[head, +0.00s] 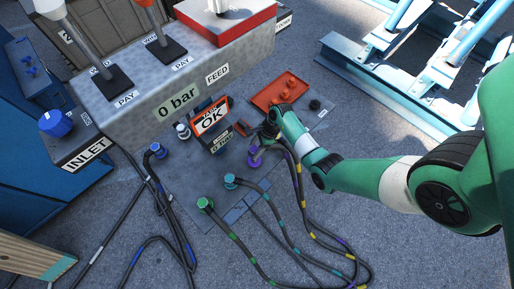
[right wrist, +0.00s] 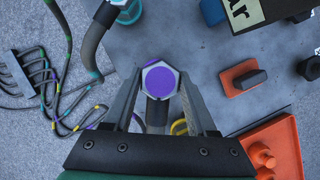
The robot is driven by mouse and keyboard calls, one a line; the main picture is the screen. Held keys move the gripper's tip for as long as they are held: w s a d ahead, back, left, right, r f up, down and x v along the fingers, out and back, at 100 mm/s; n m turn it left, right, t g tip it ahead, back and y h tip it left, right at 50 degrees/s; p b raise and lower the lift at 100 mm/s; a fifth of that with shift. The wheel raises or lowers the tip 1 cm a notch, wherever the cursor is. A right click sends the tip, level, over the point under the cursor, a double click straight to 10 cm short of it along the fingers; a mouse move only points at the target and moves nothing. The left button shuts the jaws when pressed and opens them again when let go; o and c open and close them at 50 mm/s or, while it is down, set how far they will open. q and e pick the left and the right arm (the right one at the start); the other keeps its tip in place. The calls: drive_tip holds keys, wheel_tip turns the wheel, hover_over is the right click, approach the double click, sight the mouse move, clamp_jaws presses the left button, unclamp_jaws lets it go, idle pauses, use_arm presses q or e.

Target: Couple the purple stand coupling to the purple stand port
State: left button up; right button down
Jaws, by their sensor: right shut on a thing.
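My right gripper (head: 264,146) reaches in from the right over the grey base plate (head: 222,196). In the right wrist view the gripper (right wrist: 159,98) is shut on the purple coupling (right wrist: 161,81), whose hexagonal purple end sits between the fingers. A dark hose shows below that end. A purple part (head: 253,161) shows just below the fingers in the head view; I cannot tell whether it is the port or the coupling. Whether port and coupling touch is hidden. My left gripper is not in view.
A teal coupling (head: 230,181) and a green coupling (head: 204,203) stand on the plate with hoses. A blue one (head: 158,151) stands left. An OK display (head: 211,121), a "0 bar" block (head: 178,101) and an orange tray (head: 281,91) lie behind. Loose hoses cover the front floor.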

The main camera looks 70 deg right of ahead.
drive_tip(key=shift+a+f+b, duration=0.1)
drive_tip(key=shift+f+b, duration=0.2)
drive_tip(key=shift+f, duration=0.05)
wheel_tip(320, 180, down, 3)
drive_tip(key=b, duration=0.2)
drive_tip(key=shift+r+b, duration=0.2)
drive_tip(key=shift+b, duration=0.2)
drive_tip(key=shift+f+b, duration=0.5)
drive_tip(key=shift+f, duration=0.3)
drive_tip(key=shift+r, duration=0.1)
drive_tip(key=shift+p, duration=0.35)
drive_tip(key=shift+f, duration=0.6)
